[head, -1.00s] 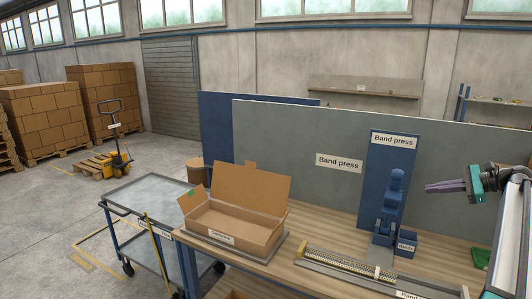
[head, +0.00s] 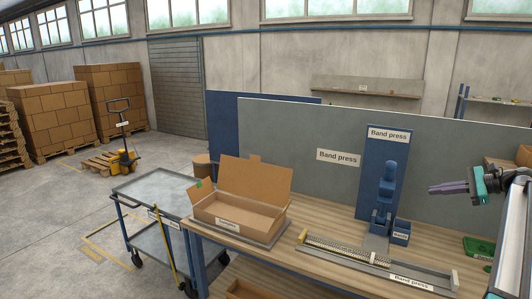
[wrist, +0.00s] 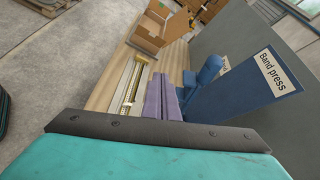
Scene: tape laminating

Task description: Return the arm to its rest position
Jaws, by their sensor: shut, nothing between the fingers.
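My gripper (head: 447,188) is at the right of the head view, raised above the bench and to the right of the blue band press (head: 387,195). Its purple fingers point left and are shut together with nothing between them. In the wrist view the shut fingers (wrist: 163,98) show over the bench, beside the press (wrist: 206,75). My arm leads off the right edge of the head view.
An open cardboard box (head: 240,208) sits at the left of the wooden bench (head: 290,260). A long rail (head: 365,262) lies along the bench front. A grey panel (head: 290,150) stands behind. A cart (head: 150,190) stands left of the bench.

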